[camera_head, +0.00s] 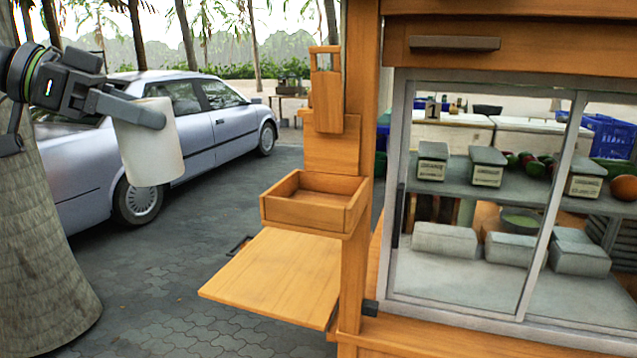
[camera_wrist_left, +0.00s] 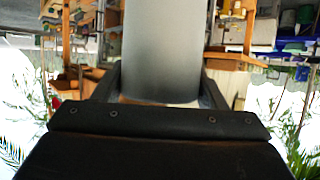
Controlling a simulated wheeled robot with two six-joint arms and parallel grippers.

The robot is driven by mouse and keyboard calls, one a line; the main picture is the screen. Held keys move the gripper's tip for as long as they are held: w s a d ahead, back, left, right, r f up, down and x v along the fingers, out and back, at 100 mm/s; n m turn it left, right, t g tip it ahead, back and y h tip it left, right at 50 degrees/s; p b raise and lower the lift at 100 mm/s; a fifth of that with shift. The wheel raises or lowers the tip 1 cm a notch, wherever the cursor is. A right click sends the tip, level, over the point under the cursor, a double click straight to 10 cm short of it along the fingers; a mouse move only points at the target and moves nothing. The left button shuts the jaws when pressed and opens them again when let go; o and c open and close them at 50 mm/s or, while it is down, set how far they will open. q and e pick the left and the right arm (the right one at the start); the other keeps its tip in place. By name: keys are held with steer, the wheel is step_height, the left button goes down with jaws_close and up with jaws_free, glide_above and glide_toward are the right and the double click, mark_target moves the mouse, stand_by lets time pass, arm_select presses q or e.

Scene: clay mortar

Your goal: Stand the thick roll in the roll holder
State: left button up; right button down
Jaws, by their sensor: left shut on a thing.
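A thick white roll (camera_head: 150,155) hangs upright, slightly tilted, in the air at the left of the head view. My left gripper (camera_head: 143,110) is shut on its upper part. In the left wrist view the roll (camera_wrist_left: 162,50) fills the space between the two dark fingers. An open-topped wooden box (camera_head: 312,212), which looks like the roll holder, is fixed to the stall's left post. It looks empty. The roll is well to the left of it and apart from it. My right gripper is not in view.
A wooden shelf flap (camera_head: 275,277) juts out below the box. A narrow wooden holder (camera_head: 327,100) is above it. The stall's glass window (camera_head: 480,210) is at right. A silver car (camera_head: 215,122) and a tree trunk (camera_head: 40,230) stand at left. Air between roll and box looks clear.

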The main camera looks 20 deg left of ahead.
arm_select(q)
steer(key=w+d+f+t+h+b, duration=0.2)
steer(key=w+d, duration=0.1)
steer(key=shift+f, duration=0.15)
steer(key=r+p+x, duration=0.3)
steer(key=p+x, duration=0.8)
steer(key=x, duration=0.4)
steer(key=w+d+f+y+p, duration=0.1)
steer(key=f+p, duration=0.1)
steer(key=w+d+f+g+p, duration=0.1)
steer(key=d+f+p, duration=0.1)
steer(key=w+d+f+g+y+p, duration=0.1)
steer(key=w+f+p, duration=0.1)
steer(key=shift+d+f+y, duration=0.1)
steer(key=shift+d+y, duration=0.05)
steer(key=shift+y, duration=0.15)
steer(key=shift+s+f, duration=0.1)
steer(key=shift+f, duration=0.1)
steer(key=shift+f, duration=0.2)
